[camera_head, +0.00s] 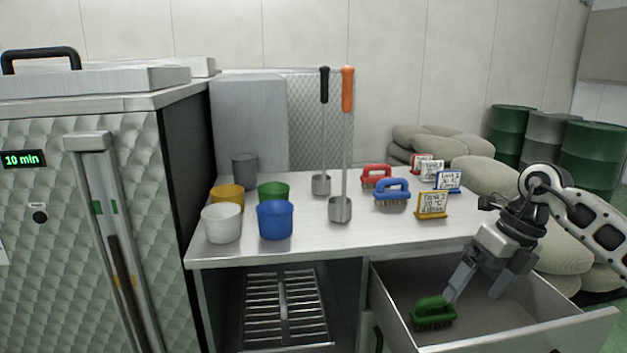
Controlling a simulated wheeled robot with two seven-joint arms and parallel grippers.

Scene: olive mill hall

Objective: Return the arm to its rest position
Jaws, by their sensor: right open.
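My right gripper (477,294) is at the right, over the open drawer (398,292), with its two fingers spread apart and pointing down. A green brush (433,312) lies in the drawer, bristles down. The left finger's tip is close to the brush's right end; I cannot tell whether they touch. Nothing shows between the fingers. My right arm (590,222) comes in from the right edge. My left gripper does not show.
The metal table (300,248) holds several cups, such as a blue cup (275,220), two ladles (340,208), a red brush (376,176), a blue brush (392,192) and small signs (432,204). Sacks (480,180) and drums (590,150) stand behind. A machine (80,230) stands left.

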